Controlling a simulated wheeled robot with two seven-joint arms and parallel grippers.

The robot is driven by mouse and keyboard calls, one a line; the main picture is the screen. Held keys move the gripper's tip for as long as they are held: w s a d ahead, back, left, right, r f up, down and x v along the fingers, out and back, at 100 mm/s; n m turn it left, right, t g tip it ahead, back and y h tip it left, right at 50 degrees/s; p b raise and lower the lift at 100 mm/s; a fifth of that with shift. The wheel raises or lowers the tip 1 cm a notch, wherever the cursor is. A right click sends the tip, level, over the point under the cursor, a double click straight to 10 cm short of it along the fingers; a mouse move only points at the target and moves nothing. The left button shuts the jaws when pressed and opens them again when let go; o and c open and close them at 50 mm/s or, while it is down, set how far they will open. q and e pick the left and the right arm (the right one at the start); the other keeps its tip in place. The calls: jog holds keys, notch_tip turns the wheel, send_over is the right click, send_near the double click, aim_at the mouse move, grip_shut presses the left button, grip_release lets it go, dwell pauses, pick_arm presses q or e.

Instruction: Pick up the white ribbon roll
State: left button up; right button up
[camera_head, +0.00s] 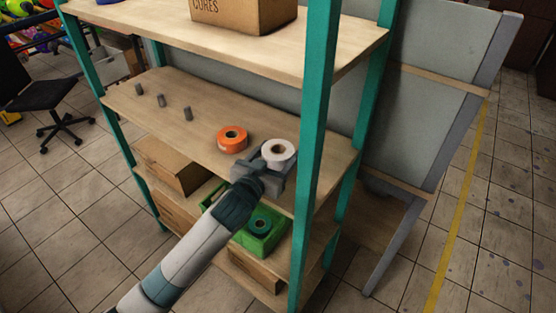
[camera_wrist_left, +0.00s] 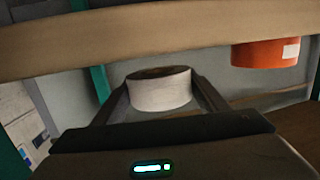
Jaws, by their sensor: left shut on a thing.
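The white ribbon roll (camera_head: 279,151) is at the right part of the middle shelf (camera_head: 215,105) in the head view. It also shows between my fingers in the left wrist view (camera_wrist_left: 159,90). My left gripper (camera_head: 268,162) is shut on the white roll, with one finger on each side of it. In the left wrist view the left gripper (camera_wrist_left: 158,98) reaches forward around the roll. Whether the roll touches the shelf board is not clear. My right gripper is in neither view.
An orange roll (camera_head: 232,139) lies on the shelf just left of the white one and shows in the wrist view (camera_wrist_left: 265,53). Several grey pegs (camera_head: 161,101) stand further left. A green post (camera_head: 316,120) rises close on the right. A green bin (camera_head: 262,236) is below.

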pick_arm(q)
notch_tip(320, 180, up, 8)
jog(key=b, duration=0.1)
jog(key=shift+f, duration=0.2)
dwell(1.3)
